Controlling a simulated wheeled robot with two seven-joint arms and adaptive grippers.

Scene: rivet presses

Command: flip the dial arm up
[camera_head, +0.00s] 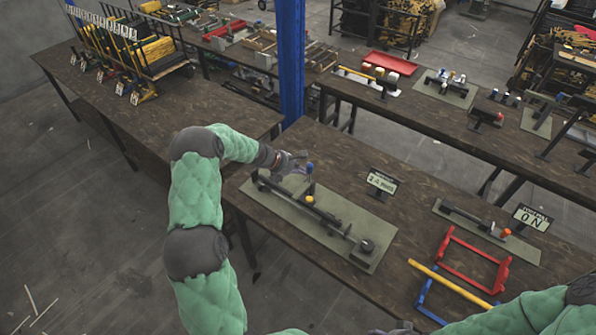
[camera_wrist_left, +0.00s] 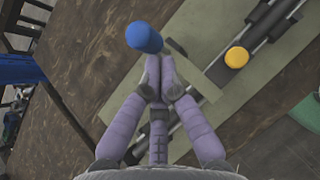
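A long dark rivet press (camera_head: 313,208) lies on a green mat (camera_head: 268,209) on the near wooden table. A blue knob (camera_head: 309,168) stands at its far side, and a yellow knob (camera_head: 309,200) sits nearer its middle. My left gripper (camera_head: 291,160) is just left of the blue knob. In the left wrist view my left gripper (camera_wrist_left: 162,77) has its purple fingertips together, just below the blue knob (camera_wrist_left: 144,38). I cannot tell whether they touch it. The yellow knob (camera_wrist_left: 236,57) is to the right. I cannot tell which part is the dial arm. My right gripper is out of view.
A small display (camera_head: 382,183) stands right of the press. Another mat holds a device with an orange knob (camera_head: 506,232), beside an ON sign (camera_head: 531,217). A red frame (camera_head: 475,268) and yellow bar (camera_head: 452,283) lie at the near right. A blue post (camera_head: 290,60) rises behind the table.

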